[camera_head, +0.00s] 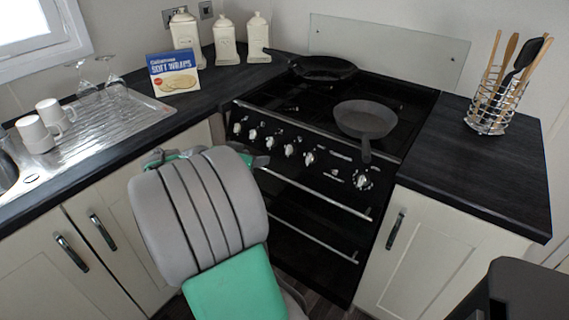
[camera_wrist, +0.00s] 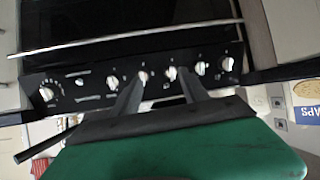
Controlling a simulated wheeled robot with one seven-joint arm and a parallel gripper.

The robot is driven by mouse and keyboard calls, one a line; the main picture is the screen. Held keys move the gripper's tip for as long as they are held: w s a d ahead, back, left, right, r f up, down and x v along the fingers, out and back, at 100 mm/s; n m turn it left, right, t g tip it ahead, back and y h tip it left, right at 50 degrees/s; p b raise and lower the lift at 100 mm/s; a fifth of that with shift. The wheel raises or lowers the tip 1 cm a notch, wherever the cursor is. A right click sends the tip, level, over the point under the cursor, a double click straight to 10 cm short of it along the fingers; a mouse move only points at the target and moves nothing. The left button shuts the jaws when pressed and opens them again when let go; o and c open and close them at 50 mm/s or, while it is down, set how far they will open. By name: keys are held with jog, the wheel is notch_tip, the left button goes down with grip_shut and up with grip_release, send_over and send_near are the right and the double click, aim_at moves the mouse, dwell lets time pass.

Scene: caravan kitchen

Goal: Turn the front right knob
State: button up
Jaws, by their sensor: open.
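The black cooker's front panel carries a row of silver knobs. In the head view, a group of several knobs sits at left and centre, its rightmost one (camera_head: 308,158) apart from a lone knob (camera_head: 362,180) at the far right. The frames do not show which is labelled front right. The wrist view shows the panel inverted, with the lone knob (camera_wrist: 46,93) at far left. My gripper (camera_wrist: 160,84) is open and empty, its fingertips pointing at two middle knobs, one (camera_wrist: 143,76) by the left fingertip. Contact cannot be told. In the head view my arm hides most of the gripper.
A frying pan (camera_head: 366,119) stands on the hob with its handle over the front edge above the panel. Another dark pan (camera_head: 323,68) is behind. Oven handles (camera_head: 315,193) run below the knobs. A utensil rack (camera_head: 493,112) stands on the right worktop.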

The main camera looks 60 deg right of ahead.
jog(key=m+g+h, duration=0.1)
jog(key=m+g, duration=0.1)
send_near(288, 148)
jog(key=d+f, duration=0.1)
jog(key=d, duration=0.1)
jog(key=shift+h, duration=0.3)
jog(key=x, duration=0.7)
jog(key=shift+s+f, duration=0.15)
jog(key=shift+s, duration=0.05)
jog(key=shift+c, duration=0.2)
grip_shut()
